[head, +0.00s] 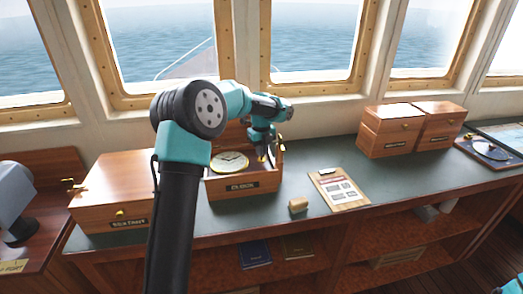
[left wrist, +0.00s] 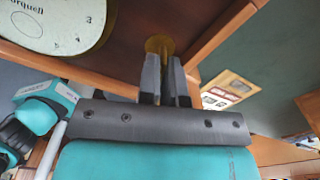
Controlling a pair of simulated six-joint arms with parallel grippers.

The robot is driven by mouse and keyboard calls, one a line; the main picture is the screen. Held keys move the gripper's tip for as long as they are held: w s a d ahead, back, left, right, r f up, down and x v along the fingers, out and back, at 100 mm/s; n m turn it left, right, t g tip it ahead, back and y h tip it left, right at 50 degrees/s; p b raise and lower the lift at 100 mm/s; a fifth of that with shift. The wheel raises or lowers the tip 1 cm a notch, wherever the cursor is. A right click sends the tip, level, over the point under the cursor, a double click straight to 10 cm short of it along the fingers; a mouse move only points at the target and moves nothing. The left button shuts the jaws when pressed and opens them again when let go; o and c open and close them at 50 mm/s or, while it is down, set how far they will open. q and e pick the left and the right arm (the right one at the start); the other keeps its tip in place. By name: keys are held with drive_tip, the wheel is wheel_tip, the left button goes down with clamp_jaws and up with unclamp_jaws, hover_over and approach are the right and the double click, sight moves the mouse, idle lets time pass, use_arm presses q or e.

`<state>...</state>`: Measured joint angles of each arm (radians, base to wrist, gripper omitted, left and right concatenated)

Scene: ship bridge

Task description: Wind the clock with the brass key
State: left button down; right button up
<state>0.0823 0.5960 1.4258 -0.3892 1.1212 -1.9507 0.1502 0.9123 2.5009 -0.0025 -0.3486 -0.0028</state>
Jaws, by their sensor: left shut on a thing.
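My left gripper (head: 262,156) points down inside the right end of the box, to the right of the dial. Its fingers (left wrist: 165,82) are shut on the brass key (left wrist: 158,45), whose round yellow end shows at the fingertips. I cannot tell whether the key touches the box floor.
A closed wooden box (head: 120,185) stands left of the clock box. A clipboard (head: 340,189) and a small tan block (head: 298,205) lie to the right. Wooden drawer boxes (head: 385,137) stand farther right by the windows. The green desktop between is clear.

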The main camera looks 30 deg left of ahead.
use_arm(q)
drive_tip(key=n, duration=1.3)
idle(0.4)
drive_tip(key=c, duration=1.3)
unclamp_jaws()
wheel_tip(320, 180, up, 18)
drive_tip(key=shift+f, duration=0.25)
